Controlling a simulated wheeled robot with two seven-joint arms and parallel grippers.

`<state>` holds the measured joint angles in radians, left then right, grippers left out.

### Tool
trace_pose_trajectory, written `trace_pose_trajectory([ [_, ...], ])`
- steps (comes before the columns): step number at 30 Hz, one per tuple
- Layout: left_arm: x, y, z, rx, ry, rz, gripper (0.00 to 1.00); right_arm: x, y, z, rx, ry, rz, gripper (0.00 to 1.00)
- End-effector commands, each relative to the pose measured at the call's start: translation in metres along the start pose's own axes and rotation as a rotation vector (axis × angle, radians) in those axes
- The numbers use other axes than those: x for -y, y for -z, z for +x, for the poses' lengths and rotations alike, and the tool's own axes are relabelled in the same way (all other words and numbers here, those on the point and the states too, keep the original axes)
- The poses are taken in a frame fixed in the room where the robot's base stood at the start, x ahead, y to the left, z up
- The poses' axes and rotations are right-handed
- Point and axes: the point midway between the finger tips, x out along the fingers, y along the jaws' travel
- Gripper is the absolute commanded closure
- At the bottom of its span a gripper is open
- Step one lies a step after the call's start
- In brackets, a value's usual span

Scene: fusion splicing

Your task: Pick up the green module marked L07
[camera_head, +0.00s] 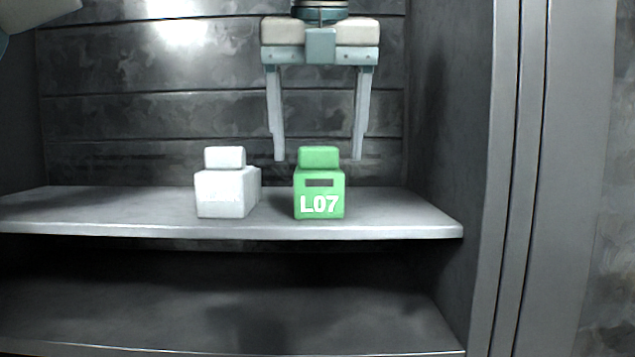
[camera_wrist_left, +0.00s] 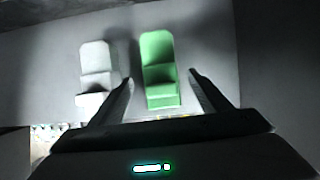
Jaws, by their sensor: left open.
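The green module (camera_head: 319,186) stands upright on the upper shelf, with "L07" in white on its front and a narrower block on top. My left gripper (camera_head: 319,158) points down above it, open, with one finger to each side of the module's top and nothing held. In the left wrist view the green module (camera_wrist_left: 159,72) shows between the two open fingers (camera_wrist_left: 162,78). My right gripper does not show in either view.
A white module (camera_head: 227,190) of similar shape stands just left of the green one, close to the left finger. The shelf (camera_head: 400,212) is clear to the right. A dark cabinet wall (camera_head: 445,120) bounds the right side, and a lower shelf (camera_head: 220,310) lies below.

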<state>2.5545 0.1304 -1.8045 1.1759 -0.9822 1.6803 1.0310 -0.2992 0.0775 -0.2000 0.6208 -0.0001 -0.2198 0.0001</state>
Motion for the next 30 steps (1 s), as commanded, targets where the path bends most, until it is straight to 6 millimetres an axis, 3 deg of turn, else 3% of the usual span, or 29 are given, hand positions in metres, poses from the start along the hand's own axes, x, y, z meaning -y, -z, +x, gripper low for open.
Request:
trace_pose_trajectory([
  [16, 0.0, -0.002, 0.008, -0.001, -0.001, 0.0, 0.3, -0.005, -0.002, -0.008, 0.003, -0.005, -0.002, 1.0],
  [23, -0.001, -0.004, 0.03, -0.002, -0.001, 0.001, 0.3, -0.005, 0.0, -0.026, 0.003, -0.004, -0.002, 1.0],
  [30, -0.001, -0.003, 0.053, -0.001, -0.001, -0.001, 0.3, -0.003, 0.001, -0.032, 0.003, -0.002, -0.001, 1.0],
])
